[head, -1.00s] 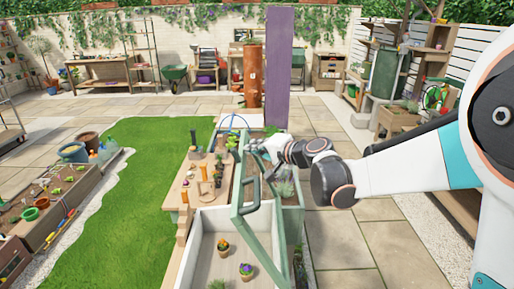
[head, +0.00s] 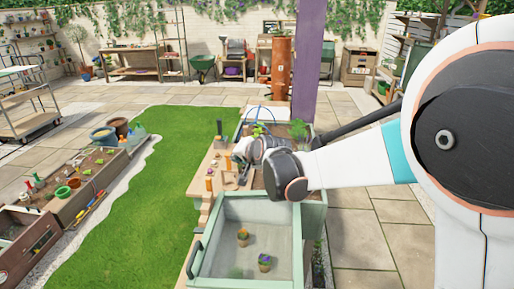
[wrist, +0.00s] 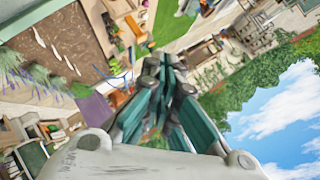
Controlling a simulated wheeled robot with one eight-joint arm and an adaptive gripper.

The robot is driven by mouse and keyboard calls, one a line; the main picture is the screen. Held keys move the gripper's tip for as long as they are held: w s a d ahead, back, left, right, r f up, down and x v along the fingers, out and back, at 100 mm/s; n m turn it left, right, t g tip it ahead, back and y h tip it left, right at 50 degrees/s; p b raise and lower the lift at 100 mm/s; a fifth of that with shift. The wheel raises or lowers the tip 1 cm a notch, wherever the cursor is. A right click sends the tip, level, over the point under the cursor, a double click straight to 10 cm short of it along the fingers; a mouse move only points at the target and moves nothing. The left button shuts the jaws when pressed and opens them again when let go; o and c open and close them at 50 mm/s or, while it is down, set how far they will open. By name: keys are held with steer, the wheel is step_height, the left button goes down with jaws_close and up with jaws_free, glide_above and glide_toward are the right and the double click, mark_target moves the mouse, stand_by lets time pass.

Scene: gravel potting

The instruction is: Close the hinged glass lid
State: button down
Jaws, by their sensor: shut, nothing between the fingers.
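The hinged glass lid (head: 256,202) has a pale green frame and lies lowered over the cold frame box in the head view. Its dark handle (head: 194,259) is at the left edge. I cannot tell whether a small gap remains under the rim.
A wooden bench (head: 212,188) with tools and pots stands behind and left of the box. A planter (head: 298,132) is beyond it, near a purple post (head: 314,70). The lawn (head: 150,190) to the left and the paving (head: 375,240) to the right are open.

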steer(key=shift+w+a+f+n+g+h+b, duration=0.15)
steer(key=shift+a+f+n+h+b, duration=0.5)
steer(key=shift+a+f+h+b, duration=2.3)
steer(key=shift+a+f+n+g+y+p, duration=0.45)
steer(key=shift+a+f, duration=1.15)
steer(key=shift+f, duration=3.75)
steer(key=shift+w+a+f+n+t+h+b, duration=0.1)
steer(key=shift+a+f+n+h+b, duration=1.3)
steer(key=shift+f, duration=2.75)
steer(key=shift+a+m+y, duration=0.4)
steer(key=shift+a+m, duration=0.2)
steer(key=shift+a, duration=0.25)
